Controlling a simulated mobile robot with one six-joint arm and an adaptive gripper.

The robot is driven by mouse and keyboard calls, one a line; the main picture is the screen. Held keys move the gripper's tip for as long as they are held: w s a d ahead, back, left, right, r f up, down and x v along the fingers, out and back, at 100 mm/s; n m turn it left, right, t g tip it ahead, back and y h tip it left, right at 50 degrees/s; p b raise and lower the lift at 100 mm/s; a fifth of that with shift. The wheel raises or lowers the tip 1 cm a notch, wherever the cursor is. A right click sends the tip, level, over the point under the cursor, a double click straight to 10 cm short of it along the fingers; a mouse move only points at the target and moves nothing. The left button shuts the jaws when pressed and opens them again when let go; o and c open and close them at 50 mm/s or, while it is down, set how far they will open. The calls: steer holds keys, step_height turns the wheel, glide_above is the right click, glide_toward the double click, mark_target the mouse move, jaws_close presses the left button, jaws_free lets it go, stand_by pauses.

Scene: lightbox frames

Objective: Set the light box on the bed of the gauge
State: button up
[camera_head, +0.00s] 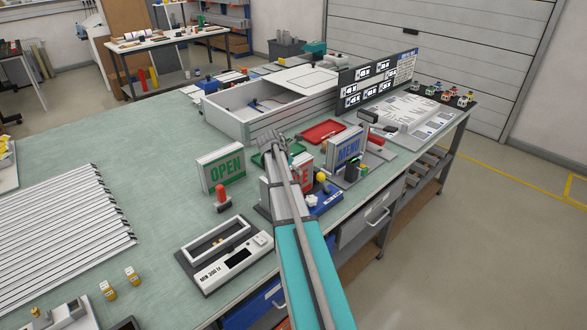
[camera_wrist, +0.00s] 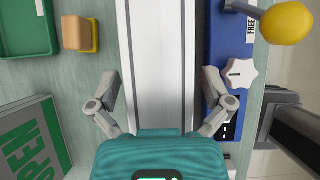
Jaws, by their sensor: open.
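A light box with red letters (camera_head: 305,172) stands upright on the bench, partly hidden behind my arm; only its right end shows. In the wrist view, a long white and grey box top (camera_wrist: 160,62), seemingly this light box, runs between my fingers. My gripper (camera_wrist: 160,85) is open, one finger to each side of it, with gaps showing. In the head view my gripper (camera_head: 277,146) is beyond the bench's front edge side, over the bench.
A green OPEN light box (camera_head: 221,168) stands left, also in the wrist view (camera_wrist: 35,145). A blue MENU light box (camera_head: 344,147) stands right. A blue unit (camera_wrist: 230,65) with a white knob and a yellow ball (camera_wrist: 287,23) lie close right.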

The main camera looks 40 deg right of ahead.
steer(key=shift+r, duration=0.15)
steer(key=p+v, duration=0.3)
steer(key=shift+a+r, duration=0.1)
steer(key=shift+r, duration=0.3)
steer(key=p+v, duration=0.7)
steer(key=v, duration=0.1)
steer(key=shift+a, duration=0.1)
steer(key=shift+a, duration=0.15)
stand_by(0.7)
steer(key=s+a+f+m+y, duration=0.1)
steer(key=s+a+m, duration=0.4)
steer(key=a, duration=0.7)
steer(key=s+a+f+m+y, duration=0.1)
steer(key=s+a+m+y, duration=0.2)
steer(key=a, duration=0.9)
steer(key=s+a+f+m+y, duration=0.1)
steer(key=s+a+m+y, duration=0.1)
steer(key=s+a+m, duration=0.6)
steer(key=a+m, duration=0.3)
steer(key=a, duration=0.1)
steer(key=shift+s+g+y, duration=0.25)
steer(key=shift+g+y, duration=0.05)
